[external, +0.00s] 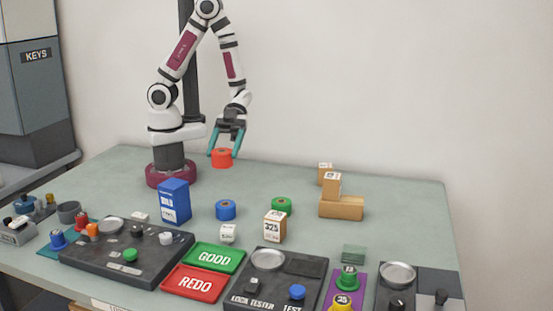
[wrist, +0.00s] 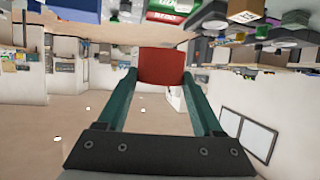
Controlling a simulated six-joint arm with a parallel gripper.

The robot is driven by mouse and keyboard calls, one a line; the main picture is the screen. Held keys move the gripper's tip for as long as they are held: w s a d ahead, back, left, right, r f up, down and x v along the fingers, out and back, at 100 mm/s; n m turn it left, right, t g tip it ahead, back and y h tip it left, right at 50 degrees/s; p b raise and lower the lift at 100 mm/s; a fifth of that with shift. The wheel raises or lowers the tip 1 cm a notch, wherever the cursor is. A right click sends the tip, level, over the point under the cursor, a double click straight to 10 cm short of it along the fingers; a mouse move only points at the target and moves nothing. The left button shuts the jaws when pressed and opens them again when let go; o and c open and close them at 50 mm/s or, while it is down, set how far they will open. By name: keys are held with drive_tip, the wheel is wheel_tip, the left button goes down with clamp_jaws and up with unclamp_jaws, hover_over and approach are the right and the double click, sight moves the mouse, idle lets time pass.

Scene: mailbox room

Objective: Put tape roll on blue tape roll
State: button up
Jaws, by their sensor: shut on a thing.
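My gripper (external: 224,150) is shut on a red tape roll (external: 221,158) and holds it in the air above the table. In the wrist view the red roll (wrist: 161,66) sits between my two green fingers. The blue tape roll (external: 225,210) lies on the table below the held roll and nearer the camera, with nothing on it.
A blue box (external: 174,201) stands left of the blue roll. A box marked 325 (external: 275,227) and a small white cube (external: 228,233) are in front. Wooden blocks (external: 341,207) are at the right. A dark control panel (external: 128,250) and the GOOD (external: 215,258) and REDO (external: 194,283) trays lie nearer.

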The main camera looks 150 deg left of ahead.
sight(227, 201)
wheel_tip(227, 201, down, 11)
drive_tip(key=shift+f, duration=0.1)
idle(0.3)
drive_tip(key=shift+f, duration=0.15)
drive_tip(key=o, duration=1.4)
